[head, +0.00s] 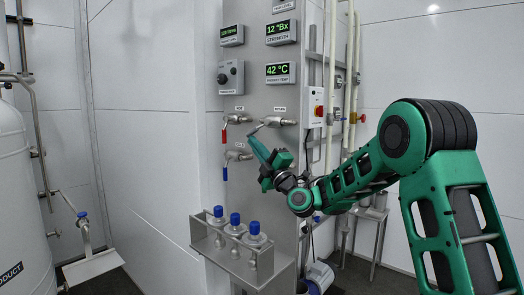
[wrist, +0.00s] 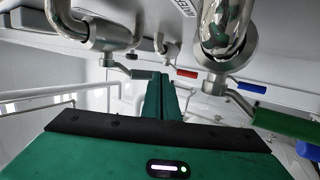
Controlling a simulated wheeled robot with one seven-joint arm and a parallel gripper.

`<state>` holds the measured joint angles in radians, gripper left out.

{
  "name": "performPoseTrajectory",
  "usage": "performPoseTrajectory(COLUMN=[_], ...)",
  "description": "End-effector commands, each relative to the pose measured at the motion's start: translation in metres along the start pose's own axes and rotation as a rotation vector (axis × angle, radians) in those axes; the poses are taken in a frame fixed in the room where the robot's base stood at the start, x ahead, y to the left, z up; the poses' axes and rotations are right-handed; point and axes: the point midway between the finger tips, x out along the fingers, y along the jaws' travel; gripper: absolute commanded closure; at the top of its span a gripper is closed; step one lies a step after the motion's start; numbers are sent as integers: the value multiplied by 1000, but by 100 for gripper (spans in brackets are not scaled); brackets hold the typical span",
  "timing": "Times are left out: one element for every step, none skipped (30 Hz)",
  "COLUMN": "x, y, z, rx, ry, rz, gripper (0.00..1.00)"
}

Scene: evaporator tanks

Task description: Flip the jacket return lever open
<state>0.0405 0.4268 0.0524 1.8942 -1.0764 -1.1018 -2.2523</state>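The return valve (head: 275,122) is the right one of the upper pair on the grey panel. Its metal stem runs left and slightly down to the tip of my gripper (head: 251,138). In the wrist view my gripper (wrist: 158,76) has its two fingers close together, pointing away, with no clear gap between them. A bent metal stem (wrist: 122,70) reaches from a valve on the left to the fingertips. A green handle (wrist: 285,124) sits on the nearer right valve in the wrist view.
A red lever (head: 225,134) and a blue lever (head: 225,173) hang down left of my gripper. Below, a steel shelf (head: 222,251) holds blue-capped bottles (head: 235,225). A red-button box (head: 317,108) and upright pipes stand right. Free space lies left of the panel.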

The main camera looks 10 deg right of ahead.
Motion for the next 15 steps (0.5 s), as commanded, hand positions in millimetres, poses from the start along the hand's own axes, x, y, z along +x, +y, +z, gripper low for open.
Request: performPoseTrajectory(x=[4, 6, 10, 12, 14, 17, 20, 22, 24, 26, 28, 30, 32, 34, 36], y=[-1, -1, -2, -2, -2, -2, -2, -2, -2, -1, -1, 0, 0, 0, 1], z=[-4, -6, -8, -9, -10, -11, -12, -12, -12, -13, -13, -14, -14, -14, -14], rx=[0, 1, 2, 3, 3, 3, 2, 3, 3, 3, 3, 3, 4, 3, 3], ry=[5, 6, 8, 9, 9, 9, 10, 10, 9, 9, 9, 9, 10, 9, 8], rz=[1, 1, 0, 0, 0, 0, 0, 0, -1, -1, -1, -1, -1, -1, -1], gripper=[100, 100, 100, 100, 100, 100, 100, 100, 100, 100, 100, 100, 100, 100, 100])
